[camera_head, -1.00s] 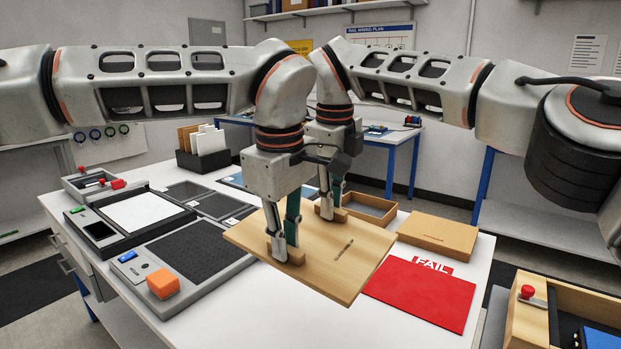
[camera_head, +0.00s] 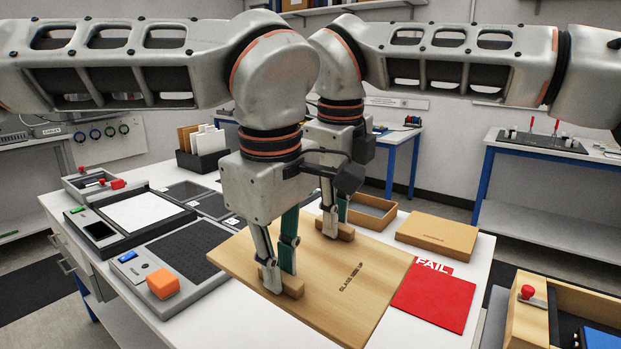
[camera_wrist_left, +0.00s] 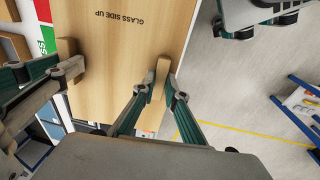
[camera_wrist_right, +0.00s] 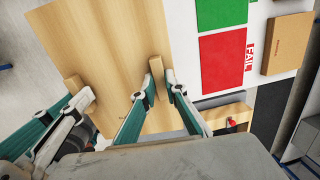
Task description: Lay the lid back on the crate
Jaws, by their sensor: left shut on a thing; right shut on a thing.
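The lid is a flat wooden board (camera_head: 345,285) printed "GLASS SIDE UP", with two wooden grip blocks. My left gripper (camera_head: 279,280) is shut on the nearer block; it also shows in the left wrist view (camera_wrist_left: 155,95). My right gripper (camera_head: 335,225) is shut on the farther block, also seen in the right wrist view (camera_wrist_right: 160,85). The lid is held above the white table, roughly level. An open wooden crate (camera_head: 527,325) with a red knob, dark lining and something blue inside stands at the lower right, cut off by the frame; it also shows in the right wrist view (camera_wrist_right: 232,112).
A red FAIL mat (camera_head: 440,303) is partly hidden by the lid. A closed brown box (camera_head: 437,233) and an open shallow box (camera_head: 372,212) lie behind. A grey device with an orange block (camera_head: 162,284) sits left of the lid.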

